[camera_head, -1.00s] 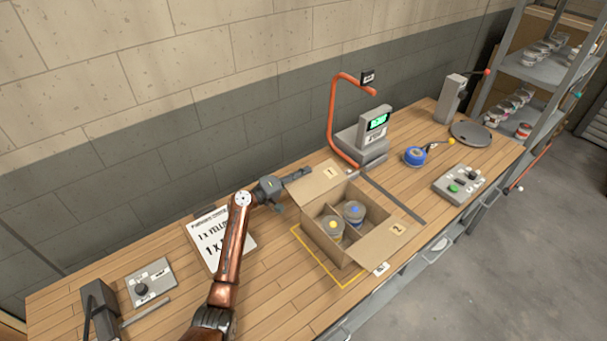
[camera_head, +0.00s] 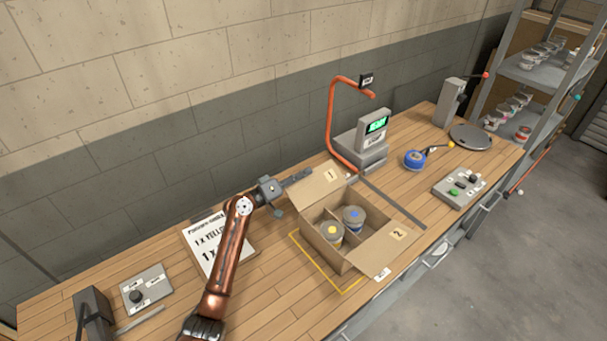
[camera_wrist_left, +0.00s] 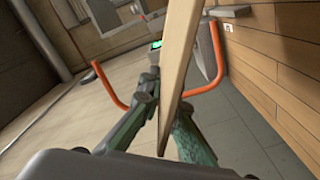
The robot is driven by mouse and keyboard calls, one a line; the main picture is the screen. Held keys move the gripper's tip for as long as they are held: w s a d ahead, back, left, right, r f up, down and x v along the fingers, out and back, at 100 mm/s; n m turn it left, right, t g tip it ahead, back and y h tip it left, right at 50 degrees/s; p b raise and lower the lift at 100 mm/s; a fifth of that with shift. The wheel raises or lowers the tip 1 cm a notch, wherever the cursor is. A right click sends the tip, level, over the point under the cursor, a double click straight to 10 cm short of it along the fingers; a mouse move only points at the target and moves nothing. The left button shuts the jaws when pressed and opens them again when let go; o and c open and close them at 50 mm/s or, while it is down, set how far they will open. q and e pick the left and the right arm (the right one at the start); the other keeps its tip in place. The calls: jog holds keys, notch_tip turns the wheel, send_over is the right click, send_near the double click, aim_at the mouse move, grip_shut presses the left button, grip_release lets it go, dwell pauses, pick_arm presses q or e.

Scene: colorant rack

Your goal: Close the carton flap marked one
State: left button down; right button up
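The open carton (camera_head: 325,253) stands on the bench with its top open. Its flap marked 1 (camera_head: 318,186) is at the far left side, raised and tilted outward. The flap marked 2 (camera_head: 388,252) leans outward on the near right side. A can with a yellow spot (camera_head: 333,230) and one with a blue spot (camera_head: 354,215) stand inside. My left gripper (camera_head: 303,176) is at the outer upper edge of flap 1. In the left wrist view the flap (camera_wrist_left: 178,70) appears edge-on between the gripper's fingers (camera_wrist_left: 168,105); whether they press on it is unclear. My right gripper is out of view.
An orange pipe frame (camera_head: 332,115) and a scale with a green display (camera_head: 362,148) stand just behind the carton. A printed sheet (camera_head: 212,243) lies left, beside my left arm. A button box (camera_head: 460,186) is at right.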

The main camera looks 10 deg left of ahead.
pick_arm(q)
jog(key=shift+s+d+f, duration=0.1)
jog(key=shift+d+f, duration=0.1)
jog(key=shift+f, duration=0.1)
dwell(0.5)
jog(key=c, duration=2.5)
grip_release()
jog(key=shift+c, duration=0.2)
jog(key=o, duration=0.3)
jog(key=shift+r, duration=0.2)
jog(key=shift+o, duration=0.2)
notch_tip(320, 180, up, 10)
jog(key=shift+a, duration=0.1)
